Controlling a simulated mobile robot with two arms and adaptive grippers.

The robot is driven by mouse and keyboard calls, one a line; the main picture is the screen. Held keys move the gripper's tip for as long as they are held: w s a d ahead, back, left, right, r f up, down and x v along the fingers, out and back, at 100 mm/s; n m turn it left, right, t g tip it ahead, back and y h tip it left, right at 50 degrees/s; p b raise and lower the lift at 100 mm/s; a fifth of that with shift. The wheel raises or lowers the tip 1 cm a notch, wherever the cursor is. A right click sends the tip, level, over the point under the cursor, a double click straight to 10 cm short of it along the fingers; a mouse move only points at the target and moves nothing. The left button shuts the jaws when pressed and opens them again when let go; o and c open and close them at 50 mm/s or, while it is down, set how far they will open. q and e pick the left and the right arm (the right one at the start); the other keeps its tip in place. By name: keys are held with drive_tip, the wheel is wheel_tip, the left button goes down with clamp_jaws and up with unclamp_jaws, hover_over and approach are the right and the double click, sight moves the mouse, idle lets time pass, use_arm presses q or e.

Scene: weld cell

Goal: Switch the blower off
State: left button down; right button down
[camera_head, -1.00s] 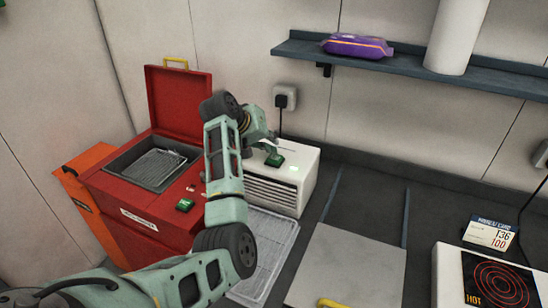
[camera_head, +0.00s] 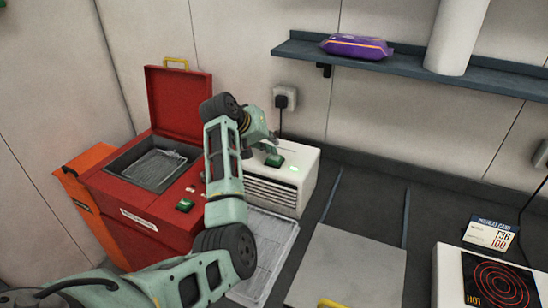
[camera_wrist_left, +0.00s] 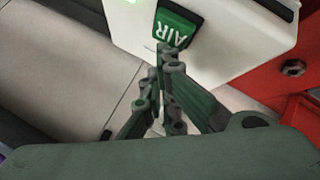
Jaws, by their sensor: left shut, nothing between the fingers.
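The blower is a white box (camera_head: 304,182) with a slatted front, against the back wall in the head view. On its top are a green rocker switch (camera_head: 274,160) and a small lit green lamp (camera_head: 294,169). In the left wrist view the switch (camera_wrist_left: 176,27) is marked AIR, and the lamp's glow shows at the top edge. My left gripper (camera_head: 272,146) is shut and empty, its fingertips (camera_wrist_left: 169,62) right at the near edge of the switch. I cannot tell whether they touch it. My right gripper is not in view.
A red cabinet (camera_head: 120,204) with a raised lid and its own green switch (camera_head: 185,205) stands left of the blower. A wire tray (camera_head: 282,236) lies in front of it. A hot plate (camera_head: 446,275) is at right. A shelf (camera_head: 420,75) hangs above.

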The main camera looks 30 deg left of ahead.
sight(271, 155)
use_arm(q)
drive_tip(key=shift+f, duration=0.15)
drive_tip(key=shift+f, duration=0.25)
drive_tip(key=shift+f, duration=0.35)
idle(0.5)
drive_tip(key=shift+r+p, duration=0.1)
drive_tip(key=shift+p, duration=0.2)
drive_tip(key=shift+r+p, duration=0.7)
drive_tip(key=shift+p, duration=0.15)
wheel_tip(271, 155, up, 6)
drive_tip(key=p, duration=0.6)
